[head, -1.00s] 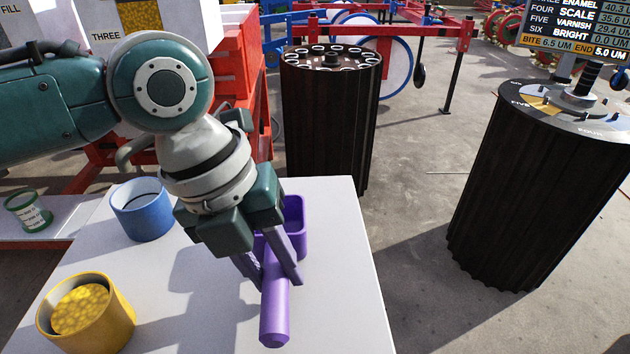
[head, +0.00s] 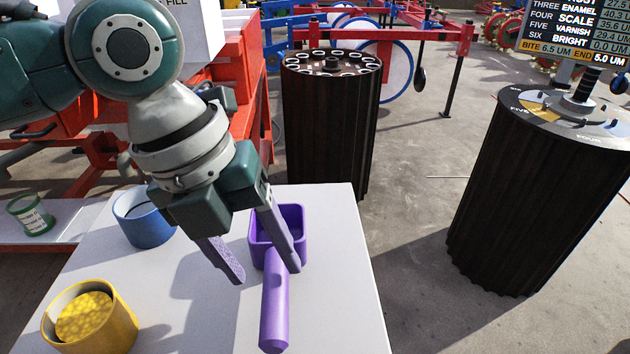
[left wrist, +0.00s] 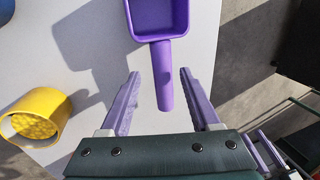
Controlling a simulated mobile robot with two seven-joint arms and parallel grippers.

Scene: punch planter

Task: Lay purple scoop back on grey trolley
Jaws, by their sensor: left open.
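The purple scoop (head: 273,312) lies on the pale grey trolley top (head: 335,290), its square bowl toward the back and its handle toward the front. It also shows in the left wrist view (left wrist: 162,75), bowl at the top and handle pointing down. My left gripper (head: 268,273) is open above the scoop, its purple fingers apart. In the left wrist view the fingers (left wrist: 157,76) stand on either side of the handle with clear gaps, and nothing is between them in contact. In the head view one finger covers part of the scoop's bowl.
A blue cup (head: 143,222) and a yellow cup of yellow pieces (head: 110,335) stand on the trolley's left side. A green-rimmed jar (head: 32,215) is on a surface further left. Two dark ribbed drums (head: 325,140) (head: 520,200) stand beyond the trolley.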

